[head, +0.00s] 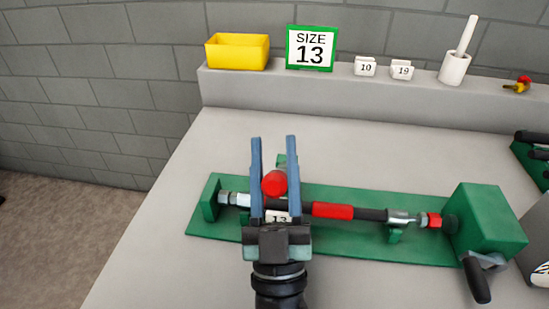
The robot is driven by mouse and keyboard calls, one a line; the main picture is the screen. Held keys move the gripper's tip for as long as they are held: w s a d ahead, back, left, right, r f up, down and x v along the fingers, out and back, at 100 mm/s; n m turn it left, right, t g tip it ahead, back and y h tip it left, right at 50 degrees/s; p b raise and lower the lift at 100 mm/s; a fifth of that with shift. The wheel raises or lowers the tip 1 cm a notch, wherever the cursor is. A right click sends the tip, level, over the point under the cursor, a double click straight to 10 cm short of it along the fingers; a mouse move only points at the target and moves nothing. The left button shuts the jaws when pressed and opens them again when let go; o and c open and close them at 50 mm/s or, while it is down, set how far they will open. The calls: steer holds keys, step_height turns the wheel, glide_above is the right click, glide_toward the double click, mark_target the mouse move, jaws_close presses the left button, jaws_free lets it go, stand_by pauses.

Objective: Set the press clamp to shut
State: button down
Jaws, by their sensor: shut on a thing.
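My gripper (273,141) reaches over the green press fixture from the near side. Its two blue fingers stand on either side of a red ball knob (275,183), and it is shut on this knob. The fixture has a long green base plate (345,243) with a small end block (210,198) at the left. A green box (488,222) stands at its right end, with a black-handled lever (477,280) pointing down at its front. The clamp part under the knob is mostly hidden by my gripper. A white label reading 13 (279,217) is partly covered.
A black hose with a red sleeve (333,211) and metal fittings lies along the plate. A ledge behind holds a yellow bin (237,52), a SIZE 13 sign (311,48), small tags and a white cup (454,68). Other green equipment (533,160) stands at the right edge.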

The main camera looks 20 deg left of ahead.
steer(key=c, duration=0.5)
jaws_free()
steer(key=v, duration=0.3)
steer(key=shift+w+f, duration=0.1)
steer(key=shift+w, duration=0.05)
steer(key=s+d, duration=0.5)
steer(key=s, duration=0.5)
steer(key=shift+s+d+p, duration=0.35)
steer(key=shift+s+p, duration=0.05)
